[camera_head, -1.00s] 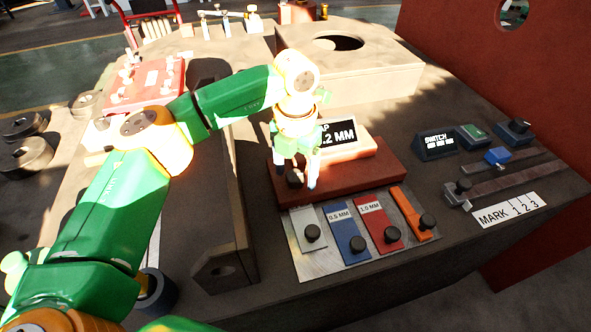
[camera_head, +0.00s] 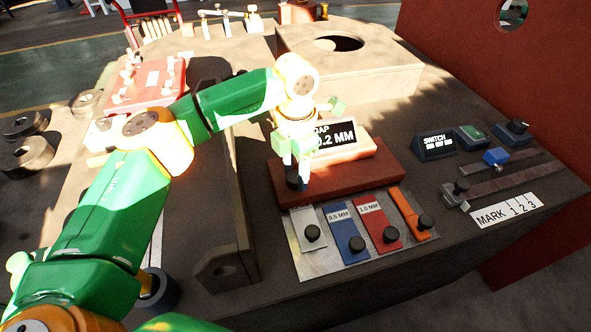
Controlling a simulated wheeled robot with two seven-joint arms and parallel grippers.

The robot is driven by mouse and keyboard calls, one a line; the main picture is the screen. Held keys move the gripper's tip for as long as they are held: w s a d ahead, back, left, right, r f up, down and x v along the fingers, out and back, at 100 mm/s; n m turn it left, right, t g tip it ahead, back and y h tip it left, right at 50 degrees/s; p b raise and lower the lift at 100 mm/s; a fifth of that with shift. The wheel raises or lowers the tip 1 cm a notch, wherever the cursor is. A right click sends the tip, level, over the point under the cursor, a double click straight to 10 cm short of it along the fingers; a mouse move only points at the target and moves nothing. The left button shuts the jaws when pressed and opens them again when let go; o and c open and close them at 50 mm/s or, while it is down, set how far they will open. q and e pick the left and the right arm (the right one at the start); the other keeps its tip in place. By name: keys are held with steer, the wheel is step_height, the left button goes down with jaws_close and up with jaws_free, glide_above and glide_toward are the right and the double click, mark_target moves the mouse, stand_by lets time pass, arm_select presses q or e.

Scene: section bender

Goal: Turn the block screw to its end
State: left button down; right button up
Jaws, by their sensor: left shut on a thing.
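My left gripper (camera_head: 298,170) reaches down over the reddish-brown block (camera_head: 350,176) from above. It is shut on a small dark knob (camera_head: 292,181), which looks like the block screw. The fingers and wrist hide most of the knob, so how far it has turned cannot be seen. My right gripper is not in view.
In front of the block, a metal plate (camera_head: 326,265) holds grey, blue, red and orange tabs with black knobs. A dark upright plate (camera_head: 222,275) stands left.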

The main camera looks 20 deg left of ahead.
mark_target(296, 176)
arm_select(q)
steer(key=shift+c, duration=1.7)
jaws_free()
steer(key=shift+r, duration=0.1)
step_height(296, 176, up, 7)
steer(key=shift+f, duration=0.1)
